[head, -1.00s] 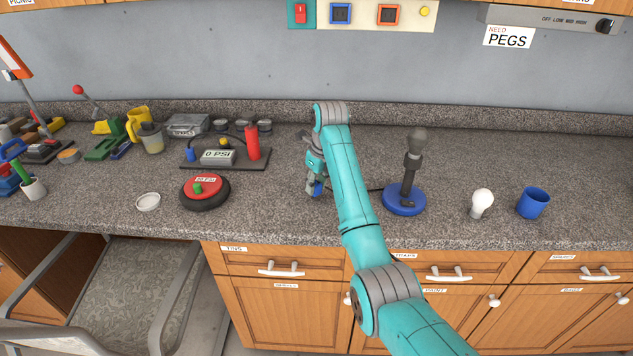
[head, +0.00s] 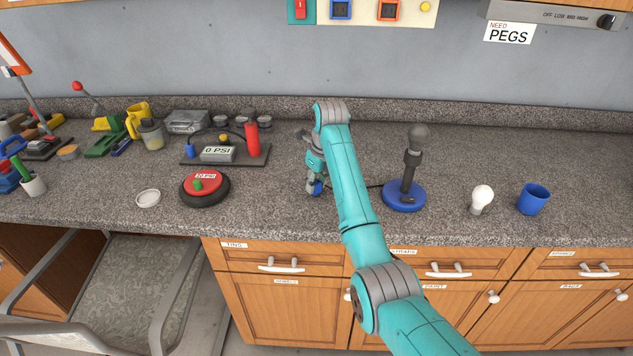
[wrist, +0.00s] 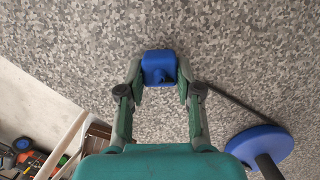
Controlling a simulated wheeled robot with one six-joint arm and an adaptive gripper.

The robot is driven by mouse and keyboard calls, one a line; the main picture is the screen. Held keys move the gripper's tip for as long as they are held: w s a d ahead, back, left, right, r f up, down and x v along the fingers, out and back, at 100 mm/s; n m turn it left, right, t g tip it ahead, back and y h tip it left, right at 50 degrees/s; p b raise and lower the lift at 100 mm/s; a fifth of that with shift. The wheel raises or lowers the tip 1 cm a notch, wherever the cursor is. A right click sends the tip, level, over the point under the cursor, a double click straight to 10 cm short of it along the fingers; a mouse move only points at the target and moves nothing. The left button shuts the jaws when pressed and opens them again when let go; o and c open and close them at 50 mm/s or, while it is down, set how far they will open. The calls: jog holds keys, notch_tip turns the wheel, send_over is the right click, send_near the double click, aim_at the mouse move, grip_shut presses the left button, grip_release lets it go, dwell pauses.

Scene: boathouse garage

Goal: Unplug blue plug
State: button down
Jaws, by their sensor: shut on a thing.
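The blue plug (wrist: 158,68) is between my gripper's fingers (wrist: 160,82) in the wrist view, and both fingers press on its sides. In the head view the plug (head: 315,188) shows low at my gripper (head: 314,178), partly covered by the fingers. The plug is over the counter and away from the wall; whether it touches the counter is unclear. A dark cord (wrist: 225,103) runs from near the plug toward the blue round base of a lamp-like stand (head: 403,196). The wall panel with the blue-framed socket (head: 341,10) shows nothing plugged in.
The counter (head: 270,205) is clear around my gripper. A chair (head: 110,290) stands in front.

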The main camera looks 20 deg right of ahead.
jog(key=shift+f, duration=0.3)
dwell(0.4)
jog(key=c, duration=0.7)
grip_release()
jog(key=r, duration=0.5)
jog(key=s+r, duration=0.1)
jog(key=r, duration=0.1)
jog(key=shift+s+d+r, duration=0.1)
jog(key=shift+d+r, duration=0.1)
jog(key=shift+d, duration=0.15)
grip_shut()
